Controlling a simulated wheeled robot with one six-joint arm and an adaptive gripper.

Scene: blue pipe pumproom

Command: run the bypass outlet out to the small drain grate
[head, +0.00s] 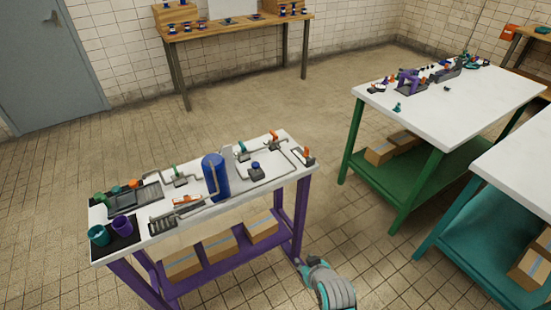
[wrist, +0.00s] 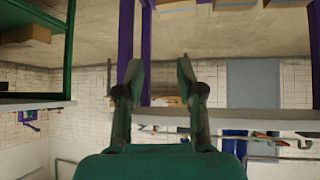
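On the white-topped table with purple legs (head: 200,228), thin grey pipes run around a blue tank (head: 216,177). Several valves carry green, orange or blue handles. A dark slotted grate (head: 161,223) lies at the front left; a larger dark grated tray (head: 147,196) lies behind it. An orange-topped fitting (head: 186,200) sits on the pipe between the front grate and the tank. I cannot tell which pipe end is the bypass outlet. My gripper (wrist: 160,72) is open and empty in the wrist view. In the head view it is low, beside the table's right front leg.
Teal (head: 98,236) and purple (head: 122,226) cups stand on a black mat at the table's left end. Cardboard boxes (head: 220,245) fill its lower shelf. A green-legged table (head: 450,95) and a teal-legged table (head: 520,160) stand right. Open floor lies between.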

